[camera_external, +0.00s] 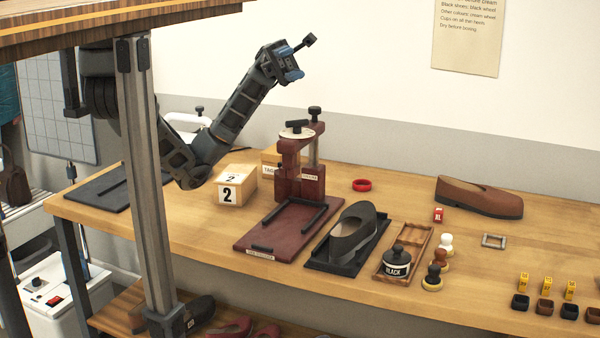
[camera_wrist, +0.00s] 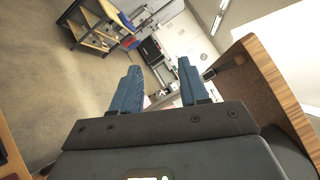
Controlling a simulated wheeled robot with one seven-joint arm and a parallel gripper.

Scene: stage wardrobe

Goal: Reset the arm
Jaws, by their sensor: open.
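My arm is folded up above the left part of the workbench (camera_external: 400,191) in the external view. My gripper (camera_external: 296,76) is raised well above the bench top, and nothing on the bench touches it. In the wrist view my gripper (camera_wrist: 157,85) shows two blue fingers standing apart with nothing between them. The wrist view looks out over the room, with the floor and a far shelf unit in sight.
A wooden top (camera_external: 110,22) and grey post (camera_external: 143,170) stand close in front of my arm.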

